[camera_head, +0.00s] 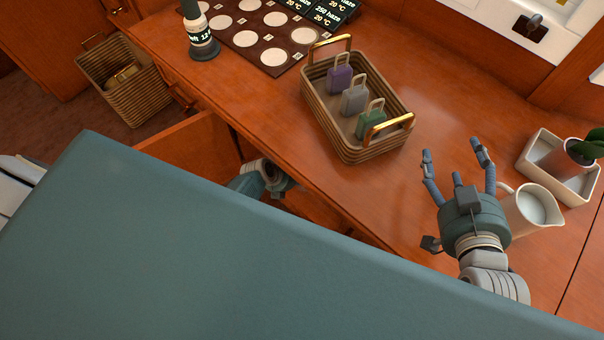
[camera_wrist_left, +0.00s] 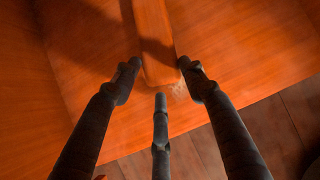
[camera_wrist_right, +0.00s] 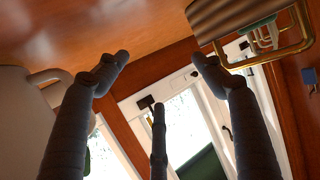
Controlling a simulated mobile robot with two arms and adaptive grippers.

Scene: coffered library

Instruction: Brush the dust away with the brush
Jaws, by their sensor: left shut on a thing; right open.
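Bristles cannot be made out. A small pale, wispy patch (camera_wrist_left: 180,88), perhaps dust, shows beside the bar's near end on the wooden surface. In the head view only part of my left arm (camera_head: 262,180) shows, by the desk's front edge; the fingers are hidden. My right gripper (camera_head: 455,152) is open and empty over the right part of the desk, close to a white pitcher (camera_head: 532,210).
A potted plant's white tray (camera_head: 543,143) is at right. Another basket (camera_head: 140,110) is on the floor.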

